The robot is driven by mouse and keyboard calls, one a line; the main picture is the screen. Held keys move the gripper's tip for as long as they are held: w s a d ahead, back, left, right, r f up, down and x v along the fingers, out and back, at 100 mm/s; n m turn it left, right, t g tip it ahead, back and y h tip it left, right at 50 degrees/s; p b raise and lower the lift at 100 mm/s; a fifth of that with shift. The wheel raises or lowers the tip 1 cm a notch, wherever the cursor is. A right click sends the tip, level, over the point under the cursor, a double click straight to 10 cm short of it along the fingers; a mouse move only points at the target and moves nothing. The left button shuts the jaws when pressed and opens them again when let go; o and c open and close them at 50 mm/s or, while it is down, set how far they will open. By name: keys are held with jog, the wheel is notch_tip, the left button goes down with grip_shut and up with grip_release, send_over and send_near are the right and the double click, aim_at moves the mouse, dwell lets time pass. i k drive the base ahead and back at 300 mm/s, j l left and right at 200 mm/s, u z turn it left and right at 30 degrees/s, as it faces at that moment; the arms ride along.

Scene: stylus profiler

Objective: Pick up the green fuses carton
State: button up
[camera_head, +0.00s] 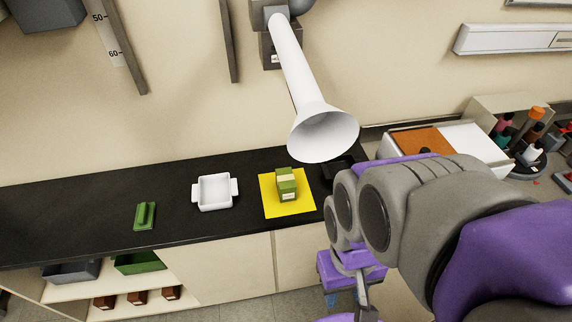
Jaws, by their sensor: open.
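The green fuses carton (287,188) is a small box with a pale label. It stands upright on a yellow square mat (272,208) on the black worktop. My grey and purple arm fills the right side of the view. My gripper (353,284) is partly visible at its far end, in front of the worktop's front edge, to the right of the carton and lower in the picture. It is open, apart from the carton, with nothing seen in it. Its fingertips are not clear.
A white two-handled dish (214,192) and a green handled block (145,215) stand left of the mat. A white funnel-shaped hood (322,135) hangs above and behind the carton. A dark object (340,166) lies right of the mat, near my arm. The worktop's far left is clear.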

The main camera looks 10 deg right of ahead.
aim_at(285, 182)
jog(key=z, duration=0.4)
jog(key=j+z, duration=0.1)
jog(key=z, duration=0.65)
jog(key=j+z, duration=0.1)
jog(key=z, duration=0.3)
jog(key=k+j+z, duration=0.1)
jog(key=k+j, duration=0.35)
jog(key=j, duration=0.2)
jog(key=k+j, duration=0.5)
jog(key=j, duration=0.15)
jog(key=z, duration=0.05)
